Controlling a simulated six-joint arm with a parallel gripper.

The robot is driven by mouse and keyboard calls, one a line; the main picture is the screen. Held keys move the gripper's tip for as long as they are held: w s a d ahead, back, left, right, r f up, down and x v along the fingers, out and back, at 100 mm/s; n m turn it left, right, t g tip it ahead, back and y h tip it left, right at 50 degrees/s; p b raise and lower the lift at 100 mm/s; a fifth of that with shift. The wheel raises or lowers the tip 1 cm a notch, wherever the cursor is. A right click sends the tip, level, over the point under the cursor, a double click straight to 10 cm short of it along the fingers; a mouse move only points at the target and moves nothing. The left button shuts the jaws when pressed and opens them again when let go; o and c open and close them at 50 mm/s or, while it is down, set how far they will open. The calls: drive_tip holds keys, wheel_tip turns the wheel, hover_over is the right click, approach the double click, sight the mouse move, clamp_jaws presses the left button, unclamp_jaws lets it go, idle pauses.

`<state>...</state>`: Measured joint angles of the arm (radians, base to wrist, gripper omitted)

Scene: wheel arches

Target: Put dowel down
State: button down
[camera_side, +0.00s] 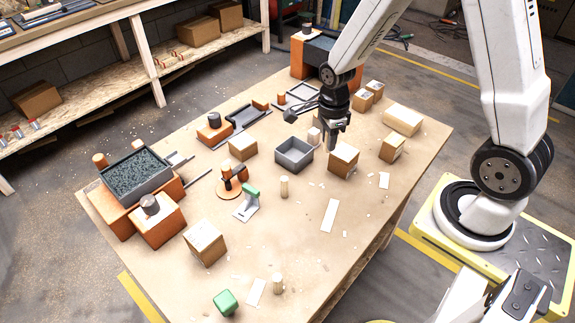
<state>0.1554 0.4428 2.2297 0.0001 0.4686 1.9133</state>
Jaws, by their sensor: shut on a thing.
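My gripper (333,140) is over the far right part of the table, just behind the grey open box and the wooden block beside it. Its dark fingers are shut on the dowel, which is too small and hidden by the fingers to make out. A small pale piece (314,135) shows just left of the fingers; I cannot tell whether it touches them. One light wooden dowel (284,187) stands upright near the middle of the table. Another similar dowel (278,283) stands near the front edge.
A grey open box (294,155) and a wooden block (343,160) are close to my gripper. A green-topped bracket (246,203), a green block (225,302) and a gravel-filled tray (165,180) are further left or forward. The table's right front area is mostly clear, with flat white strips.

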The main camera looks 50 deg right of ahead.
drive_tip(key=s+d+r+m, duration=0.25)
drive_tip(key=d+m, duration=0.25)
drive_tip(key=d, duration=0.7)
drive_tip(key=m, duration=0.4)
hover_over(395, 139)
drive_tip(key=shift+r, duration=0.25)
drive_tip(key=shift+f, duration=2.25)
drive_tip(key=shift+f, duration=1.75)
drive_tip(key=shift+f, duration=0.15)
